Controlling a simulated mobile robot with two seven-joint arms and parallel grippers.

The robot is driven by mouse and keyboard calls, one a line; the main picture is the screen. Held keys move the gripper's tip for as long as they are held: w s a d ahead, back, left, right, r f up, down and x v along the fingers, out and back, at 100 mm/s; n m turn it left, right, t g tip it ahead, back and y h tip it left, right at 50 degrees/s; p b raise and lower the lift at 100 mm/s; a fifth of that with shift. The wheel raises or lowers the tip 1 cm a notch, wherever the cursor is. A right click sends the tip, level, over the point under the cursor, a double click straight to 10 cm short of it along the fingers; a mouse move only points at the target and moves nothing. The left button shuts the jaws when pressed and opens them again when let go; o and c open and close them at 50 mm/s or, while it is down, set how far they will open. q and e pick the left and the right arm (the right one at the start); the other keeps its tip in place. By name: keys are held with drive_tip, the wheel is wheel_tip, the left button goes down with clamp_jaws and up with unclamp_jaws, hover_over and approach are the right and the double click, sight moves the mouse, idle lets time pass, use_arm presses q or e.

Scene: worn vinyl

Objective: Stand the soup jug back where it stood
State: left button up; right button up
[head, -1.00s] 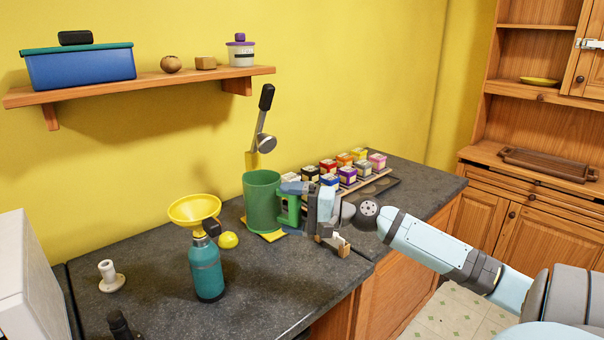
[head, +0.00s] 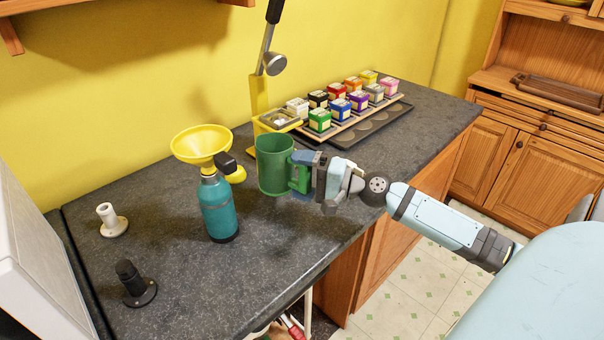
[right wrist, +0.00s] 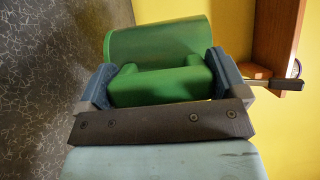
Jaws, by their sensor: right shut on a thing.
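The soup jug, a green mug-shaped jug (head: 274,168), is upright in the head view, right of the teal bottle and in front of the yellow press stand. My right gripper (head: 302,174) is shut on its handle from the right. In the right wrist view the jug (right wrist: 158,40) fills the top middle, and its handle (right wrist: 160,87) lies between the two fingers. I cannot tell whether the jug's base touches the counter. My left gripper is not in view.
A teal bottle (head: 219,208) with a yellow funnel (head: 201,146) stands close left of the jug. The yellow press stand (head: 259,95) is behind it. A rack of coloured boxes (head: 338,108) lies at the back right. The dark counter (head: 300,232) is clear in front.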

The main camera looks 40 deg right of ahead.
sight(311, 191)
drive_tip(key=shift+f+b, duration=1.85)
drive_tip(key=shift+f, duration=0.1)
drive_tip(key=shift+f+b, duration=0.35)
drive_tip(key=shift+f, duration=0.05)
drive_tip(key=shift+f+b, duration=0.45)
drive_tip(key=shift+f, duration=0.05)
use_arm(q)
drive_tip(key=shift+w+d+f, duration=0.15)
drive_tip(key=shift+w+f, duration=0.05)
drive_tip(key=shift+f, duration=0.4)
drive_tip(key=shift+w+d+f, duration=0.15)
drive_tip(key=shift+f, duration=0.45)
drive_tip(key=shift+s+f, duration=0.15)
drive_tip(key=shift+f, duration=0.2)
use_arm(e)
drive_tip(key=shift+f, duration=0.15)
use_arm(q)
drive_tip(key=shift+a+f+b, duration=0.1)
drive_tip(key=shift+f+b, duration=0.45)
drive_tip(key=shift+b, duration=0.1)
use_arm(e)
drive_tip(key=shift+f, duration=0.5)
